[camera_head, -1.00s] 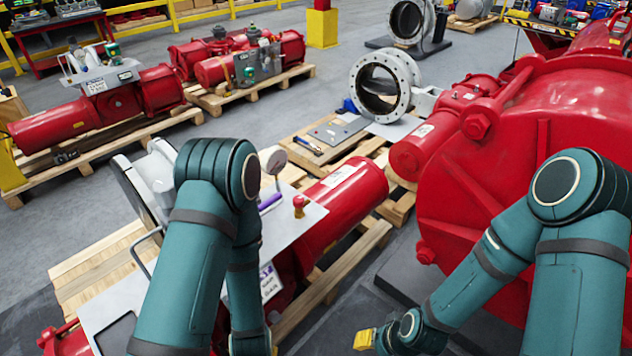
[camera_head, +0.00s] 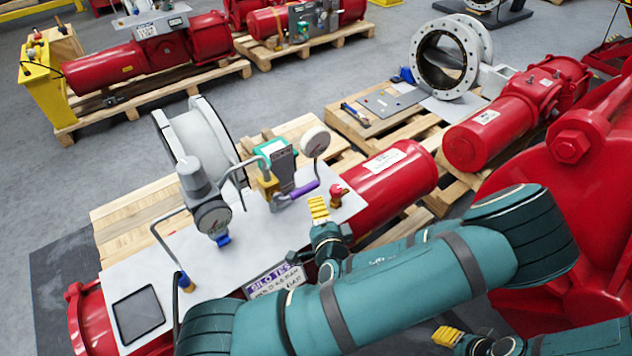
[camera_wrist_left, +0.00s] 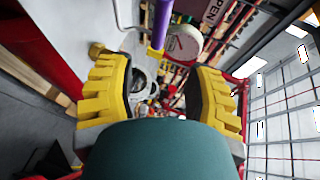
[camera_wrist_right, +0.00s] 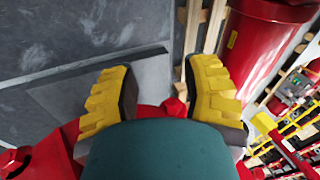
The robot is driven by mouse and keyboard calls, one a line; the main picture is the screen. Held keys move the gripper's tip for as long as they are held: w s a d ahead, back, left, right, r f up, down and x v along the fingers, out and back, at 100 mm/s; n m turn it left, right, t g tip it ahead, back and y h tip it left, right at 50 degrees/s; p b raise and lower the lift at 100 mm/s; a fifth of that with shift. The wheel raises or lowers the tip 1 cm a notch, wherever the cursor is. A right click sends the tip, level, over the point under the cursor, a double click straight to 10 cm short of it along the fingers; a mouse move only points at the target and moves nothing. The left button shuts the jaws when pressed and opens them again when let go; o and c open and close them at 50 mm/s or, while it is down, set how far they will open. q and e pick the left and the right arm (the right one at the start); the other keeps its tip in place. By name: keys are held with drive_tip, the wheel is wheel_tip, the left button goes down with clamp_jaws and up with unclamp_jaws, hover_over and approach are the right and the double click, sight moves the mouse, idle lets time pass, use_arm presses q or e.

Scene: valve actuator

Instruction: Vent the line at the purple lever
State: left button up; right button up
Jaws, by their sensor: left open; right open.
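The purple lever (camera_head: 302,190) is mounted on the white panel (camera_head: 180,250) of the red actuator, below a round white gauge (camera_head: 315,141) and beside a green-topped fitting (camera_head: 275,165). My left gripper (camera_head: 319,212), with yellow fingers, is just in front of the lever, apart from it. In the left wrist view the lever (camera_wrist_left: 161,24) shows beyond the open fingers (camera_wrist_left: 160,90), near the top middle, with nothing held. My right gripper (camera_head: 447,337) is low at the right, away from the panel. In the right wrist view its fingers (camera_wrist_right: 160,95) are open and empty.
A red knob (camera_head: 337,192) stands right of the lever. A grey gauge (camera_head: 213,217) with a bent pipe stands left on the panel. A large red housing (camera_head: 560,170) fills the right side. Pallets with other red actuators (camera_head: 140,60) are behind.

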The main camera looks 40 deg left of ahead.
sight(309, 190)
use_arm(q)
drive_tip(key=b+x, duration=0.3)
drive_tip(key=x, duration=1)
drive_tip(key=shift+a+f, duration=0.1)
drive_tip(key=shift+a, duration=0.05)
clamp_jaws()
